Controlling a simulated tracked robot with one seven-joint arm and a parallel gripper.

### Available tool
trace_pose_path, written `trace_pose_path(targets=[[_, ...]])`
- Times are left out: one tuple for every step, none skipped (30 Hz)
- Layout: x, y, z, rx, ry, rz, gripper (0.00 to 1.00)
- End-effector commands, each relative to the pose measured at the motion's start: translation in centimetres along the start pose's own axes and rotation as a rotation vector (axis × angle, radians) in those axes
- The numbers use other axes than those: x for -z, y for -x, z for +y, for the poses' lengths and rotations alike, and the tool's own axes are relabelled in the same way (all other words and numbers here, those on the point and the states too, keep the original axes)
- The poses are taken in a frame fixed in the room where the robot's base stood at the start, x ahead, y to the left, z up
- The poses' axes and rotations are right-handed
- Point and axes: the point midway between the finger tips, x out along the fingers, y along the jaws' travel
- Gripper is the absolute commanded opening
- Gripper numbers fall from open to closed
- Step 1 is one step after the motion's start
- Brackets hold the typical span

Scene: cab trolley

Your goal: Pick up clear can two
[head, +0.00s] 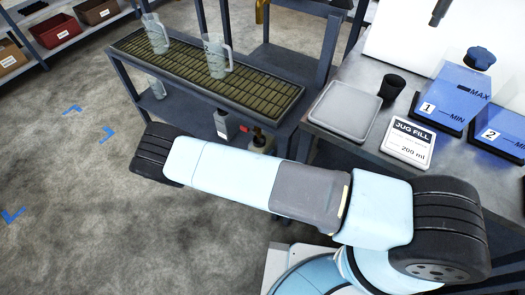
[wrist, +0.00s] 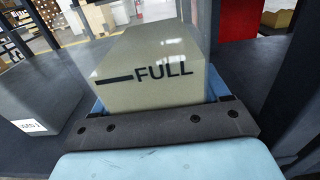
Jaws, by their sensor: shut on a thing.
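In the wrist view a clear can (wrist: 150,75) with beige contents and a black FULL mark stands close in front of my gripper (wrist: 157,98). My gripper is shut on it, with a blue finger at each side. Its number does not show, so I cannot tell which can it is. In the head view my arm stretches left across the floor, and my gripper and the held can are hidden from sight.
Two clear jugs (head: 155,35) (head: 217,58) stand on the trolley's slatted top (head: 265,92). The bench holds a grey tray (head: 342,108), a JUG FILL card (head: 407,143) and blue tanks (head: 445,95). Floor at left is open.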

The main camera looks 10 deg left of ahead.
Motion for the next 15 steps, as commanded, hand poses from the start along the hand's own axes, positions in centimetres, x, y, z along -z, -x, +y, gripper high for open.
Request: trace_pose_path(targets=[[0.00, 0.05, 0.02, -0.001, 0.000, 0.000, 0.21], [-0.10, 0.01, 0.05, 0.000, -0.001, -0.002, 0.20], [-0.10, 0.01, 0.06, -0.001, -0.001, -0.002, 0.20], [-0.10, 0.01, 0.06, -0.001, -0.001, -0.002, 0.20], [-0.09, 0.02, 0.06, -0.001, -0.001, -0.002, 0.20], [-0.09, 0.02, 0.06, -0.001, -0.001, -0.002, 0.20], [-0.10, 0.02, 0.06, -0.001, -0.001, -0.002, 0.20], [-0.11, 0.02, 0.06, -0.001, -0.001, -0.002, 0.20], [-0.17, 0.02, 0.06, -0.001, -0.001, -0.002, 0.20], [-0.25, 0.03, 0.07, -0.001, -0.001, -0.002, 0.20], [-0.35, 0.03, 0.07, -0.001, -0.001, -0.002, 0.20], [-0.56, 0.03, 0.08, 0.000, -0.001, -0.002, 0.20], [-0.76, 0.03, 0.08, 0.000, -0.001, -0.002, 0.20], [-0.72, 0.36, 0.10, -0.002, -0.001, -0.001, 0.20], [-0.70, 0.87, 0.12, -0.002, -0.001, -0.002, 0.20]])
